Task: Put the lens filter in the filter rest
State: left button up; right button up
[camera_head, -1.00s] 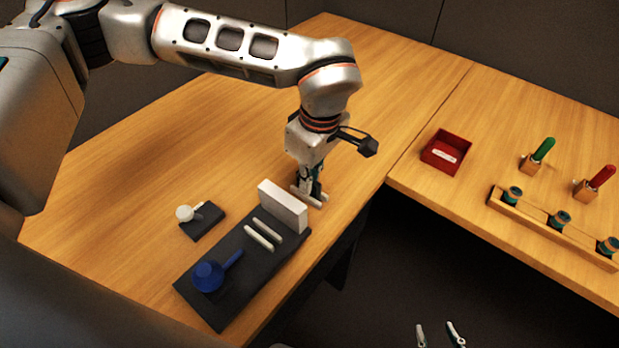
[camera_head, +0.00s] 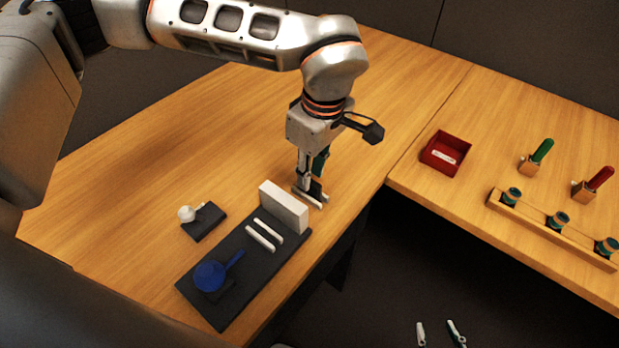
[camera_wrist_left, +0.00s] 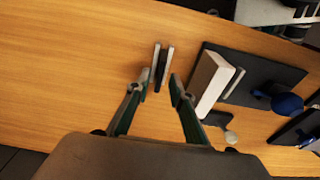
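My right gripper (camera_head: 436,325) shows only as two separated fingertips at the bottom edge, empty.
A dark panel (camera_head: 232,283) carries the white block (camera_head: 284,206), two white strips and a blue ball (camera_head: 209,275). A small dark base with a white ball (camera_head: 186,214) is beside it. A red tray (camera_head: 437,163) and tool holders stand on the right table.

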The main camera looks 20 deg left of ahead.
aim_at(316, 183)
pick_arm(q)
notch_tip(316, 183, up, 9)
jog(key=d, duration=0.1)
jog(key=shift+s+p, duration=0.2)
jog(key=shift+p, duration=0.2)
jog(key=shift+f, duration=0.1)
